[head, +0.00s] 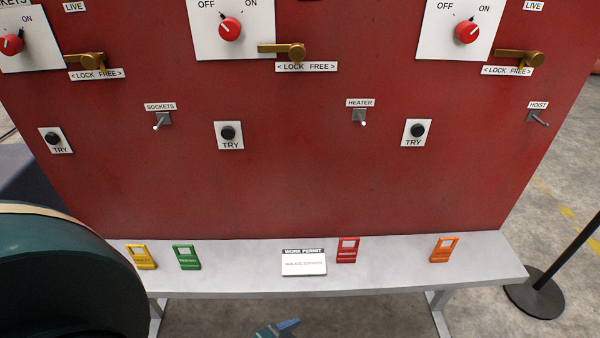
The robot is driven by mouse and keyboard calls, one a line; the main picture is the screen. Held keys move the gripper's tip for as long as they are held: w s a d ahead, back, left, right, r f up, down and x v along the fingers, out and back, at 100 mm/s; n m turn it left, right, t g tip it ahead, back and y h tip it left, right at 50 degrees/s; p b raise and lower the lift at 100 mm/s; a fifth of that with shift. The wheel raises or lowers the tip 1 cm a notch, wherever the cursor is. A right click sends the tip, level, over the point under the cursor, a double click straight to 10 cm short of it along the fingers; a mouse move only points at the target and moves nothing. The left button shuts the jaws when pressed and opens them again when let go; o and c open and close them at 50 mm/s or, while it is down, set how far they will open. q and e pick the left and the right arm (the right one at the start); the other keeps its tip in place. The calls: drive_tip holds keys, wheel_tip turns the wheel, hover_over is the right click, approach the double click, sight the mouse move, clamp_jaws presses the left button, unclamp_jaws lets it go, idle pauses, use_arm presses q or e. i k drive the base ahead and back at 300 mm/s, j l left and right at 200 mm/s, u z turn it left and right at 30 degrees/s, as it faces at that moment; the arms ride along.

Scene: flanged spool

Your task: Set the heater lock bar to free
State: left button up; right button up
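The middle brass lock bar (281,49) is on the red panel, above a label reading LOCK to the left and FREE to the right. I take it as the heater's, from the HEATER label (360,102) to its lower right. Its round pivot is at its right end and the bar points left, to the LOCK side. Above it, the red knob (229,29) sits on a white OFF/ON plate, its pointer seemingly toward OFF. A blue-grey part at the bottom edge may be my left gripper (279,329); its fingers are mostly cut off. My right gripper is not seen.
Similar brass bars (88,59) and (522,59) sit left and right. Toggle switches (361,117) and black TRY buttons (228,133) stand below. A grey shelf (400,277) holds coloured tags and a work permit (304,263). A post (570,250) stands at right.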

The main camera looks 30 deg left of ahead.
sight(296, 51)
drive_tip(key=u, duration=1.3)
